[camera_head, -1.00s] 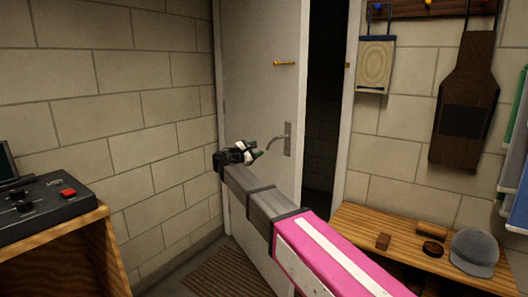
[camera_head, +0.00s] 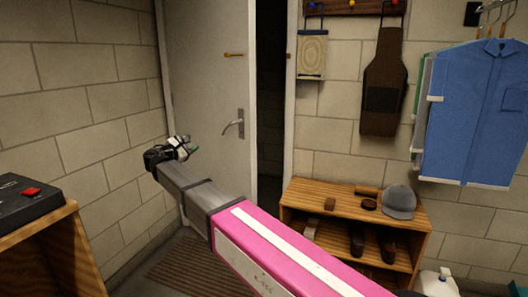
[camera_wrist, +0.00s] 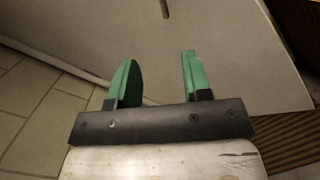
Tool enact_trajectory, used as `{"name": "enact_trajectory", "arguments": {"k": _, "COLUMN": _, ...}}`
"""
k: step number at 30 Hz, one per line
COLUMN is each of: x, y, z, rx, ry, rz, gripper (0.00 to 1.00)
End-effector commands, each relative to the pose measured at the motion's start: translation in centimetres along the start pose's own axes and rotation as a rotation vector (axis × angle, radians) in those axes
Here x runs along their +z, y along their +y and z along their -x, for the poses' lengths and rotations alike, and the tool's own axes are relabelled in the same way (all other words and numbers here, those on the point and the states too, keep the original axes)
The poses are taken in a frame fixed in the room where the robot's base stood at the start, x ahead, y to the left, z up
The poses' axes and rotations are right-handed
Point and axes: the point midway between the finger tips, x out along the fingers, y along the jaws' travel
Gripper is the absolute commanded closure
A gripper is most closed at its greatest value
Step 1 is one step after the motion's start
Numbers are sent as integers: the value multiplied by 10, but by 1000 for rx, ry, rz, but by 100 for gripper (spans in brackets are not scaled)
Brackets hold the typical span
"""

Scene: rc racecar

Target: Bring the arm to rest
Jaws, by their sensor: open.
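My gripper (camera_head: 192,150) is at the end of my outstretched pink and grey arm, in front of the white door (camera_head: 205,90) in the head view. In the wrist view my gripper (camera_wrist: 158,80) shows two green fingers held apart, with nothing between them. The door's pale face fills the area beyond the fingers. The silver door handle (camera_head: 234,123) is to the right of the gripper in the head view, with a visible gap between them in the picture. The door stands ajar, with a dark opening on its right.
A wooden shoe bench (camera_head: 300,196) with a grey cap (camera_head: 399,202) stands right of the door. Blue shirts (camera_head: 475,110) hang at far right. A wooden cabinet (camera_head: 60,235) with a black control box (camera_head: 22,208) is at left. A brown mat (camera_head: 190,272) lies on the floor.

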Motion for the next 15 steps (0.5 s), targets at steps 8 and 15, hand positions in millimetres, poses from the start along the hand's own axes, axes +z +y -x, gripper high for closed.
{"name": "enact_trajectory", "arguments": {"k": 8, "x": -3, "y": -32, "z": -19, "rx": -60, "ry": 26, "rz": -33, "gripper": 56}}
{"name": "enact_trajectory", "arguments": {"k": 15, "x": -6, "y": -78, "z": -44, "rx": -150, "ry": 60, "rz": -87, "gripper": 56}}
